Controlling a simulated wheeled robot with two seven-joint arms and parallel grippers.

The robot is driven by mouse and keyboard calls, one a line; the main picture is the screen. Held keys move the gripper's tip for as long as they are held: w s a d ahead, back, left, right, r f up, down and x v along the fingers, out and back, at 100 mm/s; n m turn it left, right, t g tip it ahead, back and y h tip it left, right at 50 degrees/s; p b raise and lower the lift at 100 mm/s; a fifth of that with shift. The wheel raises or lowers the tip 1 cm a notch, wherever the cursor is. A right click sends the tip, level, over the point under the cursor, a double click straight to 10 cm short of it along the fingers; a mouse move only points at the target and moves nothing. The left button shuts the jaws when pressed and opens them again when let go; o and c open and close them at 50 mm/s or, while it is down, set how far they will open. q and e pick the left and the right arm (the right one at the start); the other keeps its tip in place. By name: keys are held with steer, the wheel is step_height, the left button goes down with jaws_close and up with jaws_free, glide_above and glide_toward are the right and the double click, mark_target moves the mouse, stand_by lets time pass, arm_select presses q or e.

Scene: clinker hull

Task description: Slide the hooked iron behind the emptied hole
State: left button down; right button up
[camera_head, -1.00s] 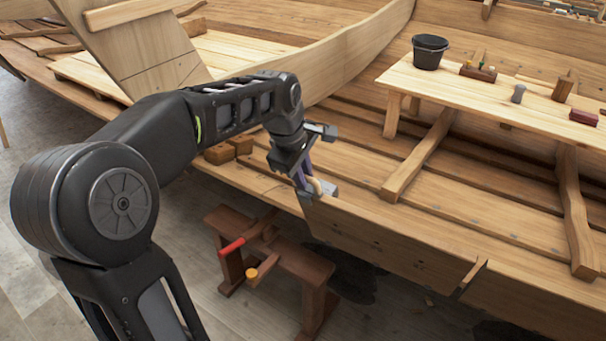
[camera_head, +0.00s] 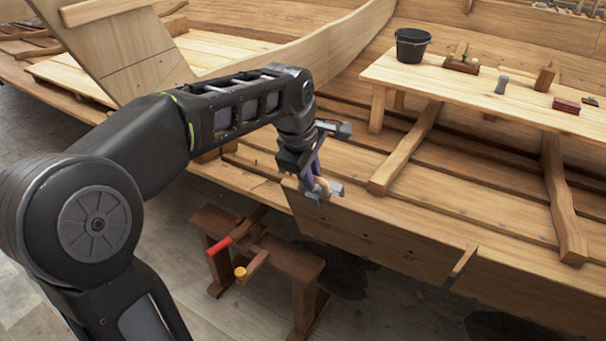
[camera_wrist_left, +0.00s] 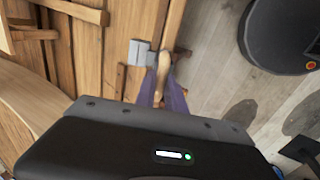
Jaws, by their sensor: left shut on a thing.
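My left gripper (camera_head: 316,178) is shut on the pale wooden handle of the hooked iron (camera_head: 337,190), at the top edge of the hull's upper plank (camera_head: 375,237), near its left end. The iron's grey metal shows on the hull's inner side. In the left wrist view, the iron (camera_wrist_left: 140,53) is a grey block beyond the handle (camera_wrist_left: 163,70), between my purplish fingers (camera_wrist_left: 161,93). Whether it touches the plank is unclear. Small dark marks dot the plank's outer face; I cannot tell which is the emptied hole. My right gripper is out of view.
A low brown bench (camera_head: 285,257) with a red-handled tool (camera_head: 219,246) stands below the plank. Inside the hull, a pale bench (camera_head: 455,88) carries a black bucket (camera_head: 411,46) and small tools. A curved timber (camera_head: 345,43) rises behind my arm.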

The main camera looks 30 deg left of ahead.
arm_select(q)
steer(key=shift+d, duration=0.15)
stand_by(0.3)
steer(key=d+b, duration=0.1)
steer(key=d, duration=0.4)
steer(key=shift+w+d+b, duration=0.15)
steer(key=shift+d+b, duration=0.05)
steer(key=shift+b, duration=0.1)
stand_by(0.5)
steer(key=shift+w+d+b, duration=0.15)
steer(key=shift+d+b, duration=0.3)
steer(key=shift+d, duration=2.3)
steer(key=shift+d, duration=0.1)
steer(key=shift+d, duration=0.55)
steer(key=shift+w+r, duration=0.1)
